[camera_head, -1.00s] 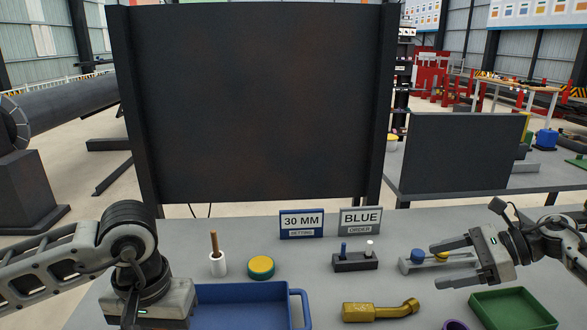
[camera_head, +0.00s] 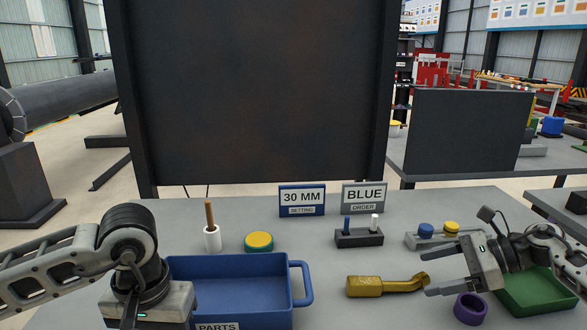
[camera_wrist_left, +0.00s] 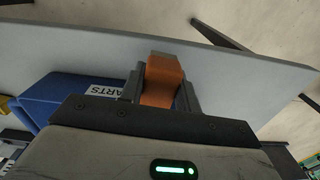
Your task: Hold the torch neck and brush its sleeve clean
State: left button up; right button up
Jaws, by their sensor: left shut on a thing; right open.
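The brass-coloured torch neck (camera_head: 378,286) lies on the grey table in the head view, its bent end pointing right. My right gripper (camera_head: 428,271) is open and empty, its fingers pointing left near the bent end; I cannot tell whether they touch it. My left gripper (camera_wrist_left: 160,82) is shut on an orange-brown block-like piece (camera_wrist_left: 163,80), seen in the left wrist view near the table edge. In the head view the left fingers are out of frame. A brown stick handle (camera_head: 210,212) stands upright in a white holder (camera_head: 212,239); its lower end is hidden.
A blue parts bin (camera_head: 302,284) stands left of the neck. A purple ring (camera_head: 470,308) and green tray (camera_head: 540,300) are right. Behind are a yellow-green disc (camera_head: 259,242), a black peg block (camera_head: 359,239), a grey knob rack (camera_head: 440,241), and signs reading 30 MM (camera_head: 302,199) and BLUE (camera_head: 365,196).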

aim_at(414, 284)
pick_arm(q)
jog(key=shift+r+p, duration=0.4)
jog(key=shift+r, duration=0.15)
pick_arm(e)
jog(key=x, duration=0.4)
jog(key=shift+a+r, duration=0.1)
pick_arm(q)
notch_tip(414, 284, down, 2)
jog(key=shift+f+b, duration=0.15)
jog(key=shift+b, duration=1)
pick_arm(e)
jog(key=x, duration=0.3)
jog(key=shift+f, duration=0.3)
pick_arm(q)
jog(key=shift+f, duration=0.2)
pick_arm(e)
jog(key=shift+w+a+f, duration=0.1)
jog(key=shift+w+a, duration=0.1)
jog(key=shift+a, duration=0.2)
grip_shut()
jog(key=c, duration=0.5)
grip_release()
jog(key=shift+c, duration=0.2)
jog(key=shift+d, duration=0.1)
